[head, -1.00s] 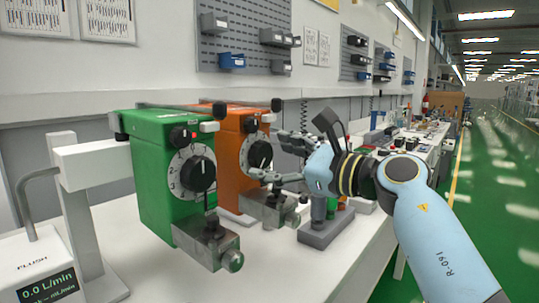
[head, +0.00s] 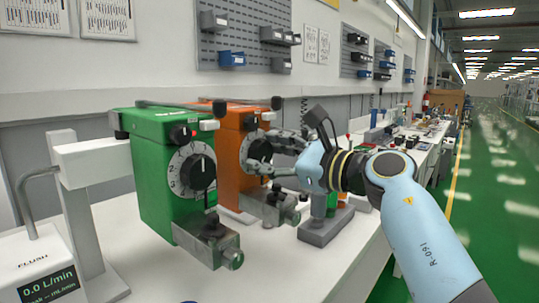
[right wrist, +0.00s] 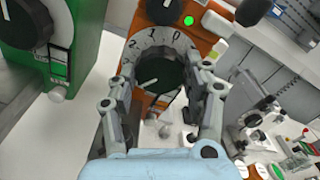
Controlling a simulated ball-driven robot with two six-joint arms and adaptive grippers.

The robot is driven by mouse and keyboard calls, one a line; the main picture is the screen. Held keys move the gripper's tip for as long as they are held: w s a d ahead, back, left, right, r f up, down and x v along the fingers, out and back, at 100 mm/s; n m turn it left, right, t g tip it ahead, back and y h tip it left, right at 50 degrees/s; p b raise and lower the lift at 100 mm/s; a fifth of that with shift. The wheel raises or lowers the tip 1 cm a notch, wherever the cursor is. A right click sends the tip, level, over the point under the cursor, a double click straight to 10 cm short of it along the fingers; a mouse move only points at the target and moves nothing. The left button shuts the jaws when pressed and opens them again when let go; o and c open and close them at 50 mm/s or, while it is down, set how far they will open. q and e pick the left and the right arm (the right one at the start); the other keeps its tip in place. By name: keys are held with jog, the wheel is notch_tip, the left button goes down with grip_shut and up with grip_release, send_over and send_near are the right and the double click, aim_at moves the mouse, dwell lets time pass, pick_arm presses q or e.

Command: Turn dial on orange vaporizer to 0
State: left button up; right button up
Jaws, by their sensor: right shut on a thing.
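The orange vaporizer (head: 228,150) stands behind and right of the green vaporizer (head: 150,170) on the bench. Its dark dial (head: 260,150) is partly covered by my right gripper (head: 262,157) in the head view. In the right wrist view the dial (right wrist: 160,70) sits between the two fingers of my right gripper (right wrist: 167,78), which is shut on it. The white scale ring (right wrist: 150,40) shows 0, 1 and 2 along its top. A white mark on the dial points to the lower left, away from the 0. My left gripper is not in view.
A flow meter box (head: 40,265) and a white stand (head: 80,215) are at the left. A grey block (head: 325,225) stands right of the orange vaporizer, under my right arm. The bench front (head: 300,270) is clear.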

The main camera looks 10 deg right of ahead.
jog(key=shift+r+m+p, duration=0.2)
jog(key=shift+m+p, duration=1.5)
jog(key=shift+p, duration=0.35)
jog(key=shift+f+m+p, duration=0.15)
jog(key=shift+m+p, duration=1.25)
jog(key=shift+m, duration=0.2)
jog(key=o, duration=1.2)
jog(key=shift+c, duration=0.2)
jog(key=shift+d, duration=0.2)
jog(key=v, duration=1.1)
jog(key=shift+s+d, duration=0.2)
jog(key=shift+d, duration=0.1)
